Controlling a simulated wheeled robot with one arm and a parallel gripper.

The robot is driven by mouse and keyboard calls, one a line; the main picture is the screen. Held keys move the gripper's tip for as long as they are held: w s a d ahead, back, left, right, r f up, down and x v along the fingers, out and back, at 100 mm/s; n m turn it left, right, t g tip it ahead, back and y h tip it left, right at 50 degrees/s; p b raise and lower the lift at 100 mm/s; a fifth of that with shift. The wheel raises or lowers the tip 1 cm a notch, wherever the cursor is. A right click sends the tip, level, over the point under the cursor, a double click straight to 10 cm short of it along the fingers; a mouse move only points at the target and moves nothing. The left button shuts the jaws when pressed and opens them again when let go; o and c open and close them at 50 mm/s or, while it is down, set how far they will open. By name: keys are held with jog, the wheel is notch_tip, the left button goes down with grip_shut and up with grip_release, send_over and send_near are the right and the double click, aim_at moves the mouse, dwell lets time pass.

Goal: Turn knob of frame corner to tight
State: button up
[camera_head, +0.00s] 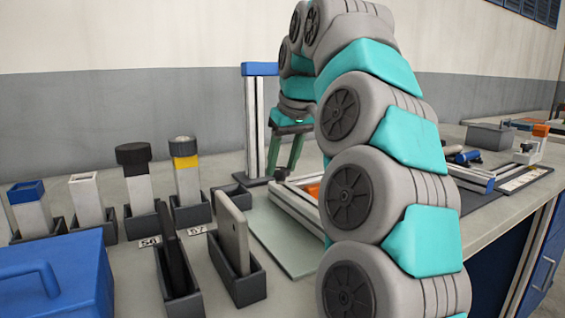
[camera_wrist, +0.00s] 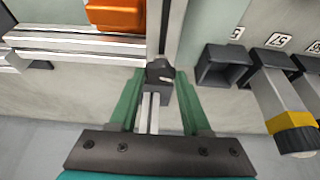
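The frame corner shows in the wrist view, where silvery aluminium profiles (camera_wrist: 75,40) meet near the top centre. A dark knob (camera_wrist: 159,70) with a small light mark sits at this corner, above a grey block. My gripper (camera_wrist: 158,84) points down with its two green fingers on either side of the knob. The fingers are apart, and a gap seems to show between them and the knob; contact cannot be told.
An orange part (camera_wrist: 115,14) lies beside the profiles. Dark holders (camera_wrist: 222,66) stand to the right, one with a yellow-banded tool (camera_wrist: 285,105). In the head view a blue-topped post (camera_head: 254,125) stands close left of my gripper. A blue box (camera_head: 60,280) is at front left.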

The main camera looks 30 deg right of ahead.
grip_shut()
jog(key=shift+f+m+b, duration=0.1)
jog(key=shift+m+b, duration=0.2)
jog(key=shift+m, duration=0.1)
jog(key=shift+a+m+h+b, duration=0.1)
jog(key=shift+m+h+b, duration=0.45)
jog(key=shift+m, duration=0.45)
jog(key=m+h, duration=0.1)
jog(key=m, duration=0.1)
jog(key=shift+a+m, duration=0.1)
jog(key=shift+m, duration=0.2)
jog(key=m, duration=0.1)
jog(key=m+g+h+p, duration=0.1)
jog(key=m, duration=0.1)
jog(key=shift+w+a+r+m, duration=0.1)
jog(key=shift+r+m, duration=0.1)
jog(key=shift+m, duration=0.1)
jog(key=shift+w+a+m+g+h+p, duration=0.1)
jog(key=shift+m+g+h+p, duration=0.2)
jog(key=shift+m+p, duration=0.4)
jog(key=shift+m+g+h+p, duration=0.15)
jog(key=shift+m+g+p, duration=0.25)
jog(key=shift+m, duration=0.5)
jog(key=shift+f, duration=0.1)
